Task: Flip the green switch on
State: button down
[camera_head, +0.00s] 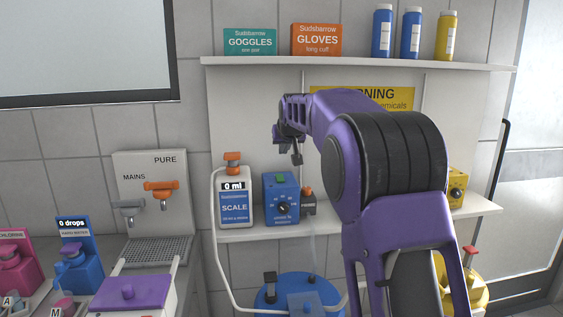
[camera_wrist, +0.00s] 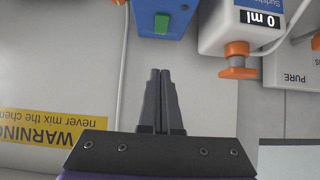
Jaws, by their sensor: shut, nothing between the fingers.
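The green switch (camera_head: 280,179) sits on the top of a blue box with a round dial (camera_head: 282,200) on the lower shelf. In the wrist view the green switch (camera_wrist: 161,24) shows on the blue box (camera_wrist: 180,12) at the top edge, and the rest of the box is cut off. My gripper (camera_head: 297,160) is above the box and a little to its right, pointing down. In the wrist view my gripper (camera_wrist: 160,72) has its fingers together and empty, apart from the switch. Whether the switch is on or off I cannot tell.
A white scale bottle (camera_head: 235,203) with an orange cap stands left of the blue box. A small dark device with an orange top (camera_head: 308,200) is close on its right. The upper shelf (camera_head: 350,63) holds boxes and bottles. A yellow box (camera_head: 457,187) stands farther right.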

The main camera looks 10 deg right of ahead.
jog(key=p, duration=0.1)
send_over(280, 177)
jog(key=s, duration=0.2)
notch_tip(280, 177, down, 5)
jog(key=shift+a+f, duration=0.1)
jog(key=shift+f, duration=0.05)
jog(key=f, duration=0.3)
jog(key=shift+w+f, duration=0.15)
jog(key=shift+w, duration=0.25)
jog(key=shift+w+f, duration=0.1)
jog(key=shift+f, duration=0.4)
jog(key=shift+f, duration=0.2)
jog(key=shift+w+f, duration=0.15)
jog(key=shift+w, duration=0.15)
jog(key=shift+w+p, duration=0.1)
jog(key=shift+p, duration=0.35)
